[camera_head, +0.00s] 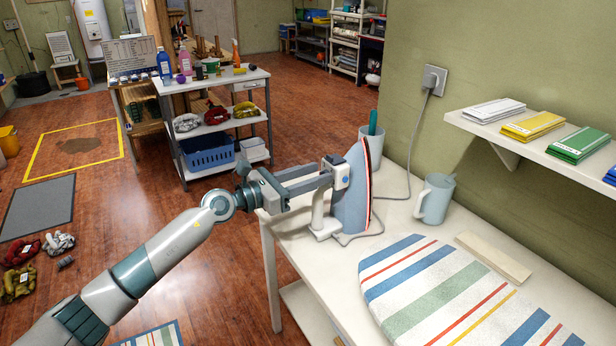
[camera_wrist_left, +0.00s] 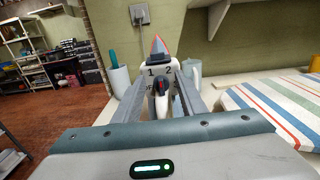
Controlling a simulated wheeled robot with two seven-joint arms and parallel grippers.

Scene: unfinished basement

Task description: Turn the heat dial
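The iron (camera_head: 352,195) stands upright on its heel on the white table (camera_head: 419,155), with a light blue body and a red-edged soleplate. In the left wrist view, the iron's white housing (camera_wrist_left: 159,68) faces me with the marks 1 and 2. Below them is the small dark heat dial (camera_wrist_left: 161,87) with a red part; a further mark beside it is partly hidden. My left gripper (camera_head: 330,173) reaches level to the housing. Its fingers are apart, one on each side of the dial, with a gap visible; I cannot tell whether either touches it. My right gripper is out of view.
A grey-blue mug (camera_head: 434,199) and a striped ironing board (camera_head: 450,290) lie to the right of the iron. A teal-handled item in a cup (camera_head: 371,140) stands behind it. The cord runs to a wall socket (camera_head: 433,80). A shelf (camera_head: 540,145) overhangs the right.

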